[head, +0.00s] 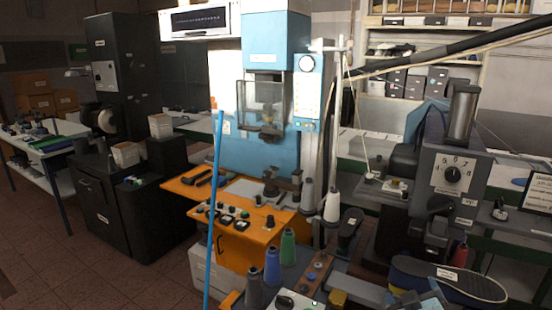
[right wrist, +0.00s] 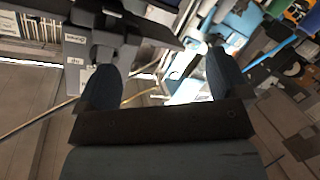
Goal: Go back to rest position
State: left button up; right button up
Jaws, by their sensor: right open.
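My right gripper (right wrist: 163,78) is open in the right wrist view, its two dark blue-grey finger pads wide apart with nothing between them. In the head view, what looks like part of it (head: 420,299) shows low at the bottom edge, just in front of a dark blue shoe-shaped piece (head: 462,281) with a white label. I cannot tell from the head view whether they touch. My left gripper is in neither view.
A blue and orange machine (head: 270,150) stands in the middle, with thread cones (head: 331,205) on its right. A grey machine with a dial (head: 455,172) stands at the right. A thin blue pole (head: 214,200) rises in front. Tiled floor (head: 150,285) is clear at lower left.

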jog(key=s+a+f+g+y, duration=0.2)
jog(key=s+a+f+y, duration=0.2)
jog(key=s+f, duration=0.8)
jog(key=s+a+f+g+y, duration=0.2)
jog(key=s+a+f+y, duration=0.2)
jog(key=s+a+f, duration=0.4)
jog(key=s+f, duration=0.3)
jog(key=f, duration=0.2)
jog(key=shift+s, duration=0.4)
